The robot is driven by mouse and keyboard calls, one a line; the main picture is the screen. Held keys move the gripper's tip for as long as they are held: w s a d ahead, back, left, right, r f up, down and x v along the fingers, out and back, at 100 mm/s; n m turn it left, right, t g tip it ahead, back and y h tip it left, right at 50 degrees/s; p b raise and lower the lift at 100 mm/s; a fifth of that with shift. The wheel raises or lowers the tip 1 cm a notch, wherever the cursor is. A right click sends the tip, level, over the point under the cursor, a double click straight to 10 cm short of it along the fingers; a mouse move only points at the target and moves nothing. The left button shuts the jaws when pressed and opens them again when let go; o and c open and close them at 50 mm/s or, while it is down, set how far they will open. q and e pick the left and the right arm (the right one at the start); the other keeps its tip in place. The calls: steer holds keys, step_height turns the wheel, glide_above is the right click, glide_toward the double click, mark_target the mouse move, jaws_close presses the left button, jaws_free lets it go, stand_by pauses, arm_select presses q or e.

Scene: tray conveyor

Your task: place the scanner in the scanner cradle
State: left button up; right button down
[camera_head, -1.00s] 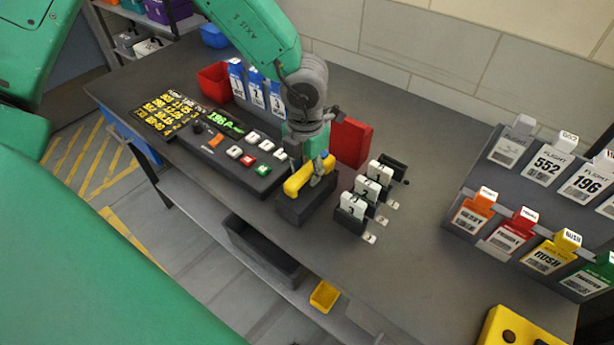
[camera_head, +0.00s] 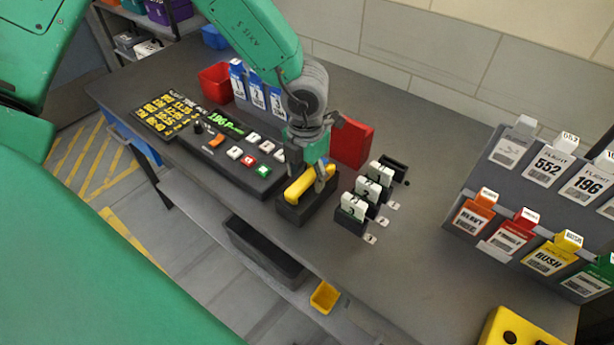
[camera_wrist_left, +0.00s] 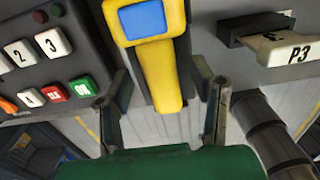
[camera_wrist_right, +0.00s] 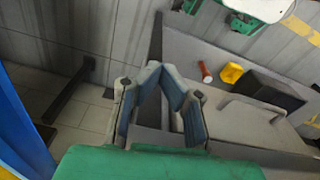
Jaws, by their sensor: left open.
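The yellow scanner (camera_head: 298,188) lies in the black scanner cradle (camera_head: 292,214) near the front edge of the bench. In the left wrist view the scanner (camera_wrist_left: 160,75), with a blue screen, shows between the two fingers of my left gripper (camera_wrist_left: 162,90). My left gripper (camera_head: 319,178) is open at the scanner's right end in the head view, with a gap on both sides of the yellow body. I cannot tell if the scanner is fully seated. My right gripper (camera_wrist_right: 158,70) is shut and empty, its fingertips together.
A control panel (camera_head: 215,150) with buttons stands left of the cradle. A label rack (camera_head: 540,205) is at the right. The bench between is clear.

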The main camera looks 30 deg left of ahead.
mark_target(305, 179)
arm_select(q)
step_height(305, 179, up, 11)
steer(key=p, duration=0.1)
steer(key=shift+s, duration=0.1)
stand_by(0.6)
